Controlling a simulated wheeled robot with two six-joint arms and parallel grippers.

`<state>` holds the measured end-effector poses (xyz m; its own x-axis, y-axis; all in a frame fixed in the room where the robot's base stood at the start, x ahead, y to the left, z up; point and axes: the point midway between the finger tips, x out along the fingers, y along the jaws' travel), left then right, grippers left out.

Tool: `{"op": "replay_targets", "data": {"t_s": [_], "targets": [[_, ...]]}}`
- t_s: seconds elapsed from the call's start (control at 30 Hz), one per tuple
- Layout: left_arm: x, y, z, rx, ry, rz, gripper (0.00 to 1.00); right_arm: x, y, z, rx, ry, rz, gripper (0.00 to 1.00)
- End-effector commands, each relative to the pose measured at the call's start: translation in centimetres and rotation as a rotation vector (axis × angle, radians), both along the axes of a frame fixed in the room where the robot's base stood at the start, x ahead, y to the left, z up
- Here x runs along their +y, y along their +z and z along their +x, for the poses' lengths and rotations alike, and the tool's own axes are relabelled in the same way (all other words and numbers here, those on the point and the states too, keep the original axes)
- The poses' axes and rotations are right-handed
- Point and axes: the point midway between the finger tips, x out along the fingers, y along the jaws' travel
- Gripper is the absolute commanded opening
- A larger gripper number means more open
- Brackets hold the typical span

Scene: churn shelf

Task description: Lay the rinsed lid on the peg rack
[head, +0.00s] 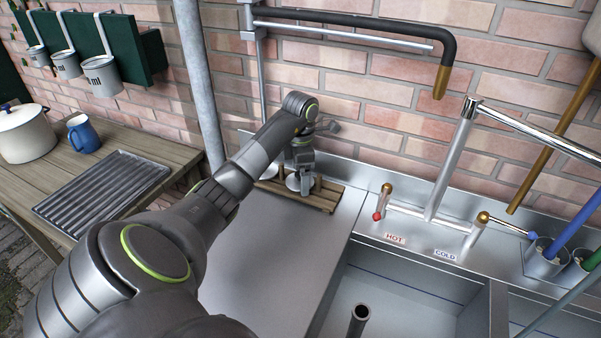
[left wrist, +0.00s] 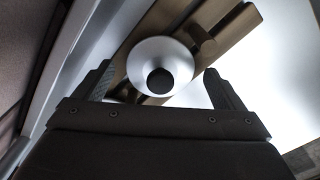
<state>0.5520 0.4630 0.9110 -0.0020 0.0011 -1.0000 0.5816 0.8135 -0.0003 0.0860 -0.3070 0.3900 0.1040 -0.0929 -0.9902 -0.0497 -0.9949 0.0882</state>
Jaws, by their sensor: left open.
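The lid (left wrist: 145,58) is a silver round disc with a dark knob, seen in the left wrist view. It is at the wooden peg rack (left wrist: 240,30), between the spread fingers of my left gripper (left wrist: 160,80) and apart from them. In the head view the peg rack (head: 325,197) lies on the steel drainboard against the back ledge. My left gripper (head: 301,178) points down over it and hides part of it. A little of the lid (head: 293,183) shows under the gripper. I cannot tell how the lid rests against the pegs. My right gripper is not in view.
The bare steel drainboard (head: 285,240) is clear in front of the rack. The sink (head: 400,300) with its taps (head: 380,205) is to the right. A grey pipe (head: 200,90) stands left of the arm. A wooden table (head: 165,150) holds a ridged tray (head: 105,190).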

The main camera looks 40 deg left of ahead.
Motion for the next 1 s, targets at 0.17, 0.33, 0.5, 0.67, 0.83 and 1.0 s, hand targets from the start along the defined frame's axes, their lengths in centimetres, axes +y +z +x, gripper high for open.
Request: {"op": "replay_targets", "data": {"t_s": [0.17, 0.33, 0.5, 0.67, 0.83, 1.0], "targets": [[0.0, 2.6, 0.1, -0.001, -0.001, 0.000, 0.91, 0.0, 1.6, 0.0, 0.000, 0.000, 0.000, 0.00], [0.0, 5.0, 0.0, -0.001, -0.001, -0.001, 0.91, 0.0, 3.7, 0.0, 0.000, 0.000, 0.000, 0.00], [0.0, 7.1, 0.0, -0.001, -0.001, -0.001, 0.91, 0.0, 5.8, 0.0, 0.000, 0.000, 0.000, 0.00], [0.0, 9.1, 0.0, 0.000, 0.000, 0.000, 0.91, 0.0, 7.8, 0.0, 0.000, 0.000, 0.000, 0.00], [0.0, 11.0, 0.0, 0.000, 0.000, 0.000, 0.91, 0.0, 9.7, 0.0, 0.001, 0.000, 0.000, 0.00], [0.0, 12.0, 0.0, 0.000, 0.000, 0.000, 0.91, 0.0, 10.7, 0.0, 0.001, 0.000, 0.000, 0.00]]}}
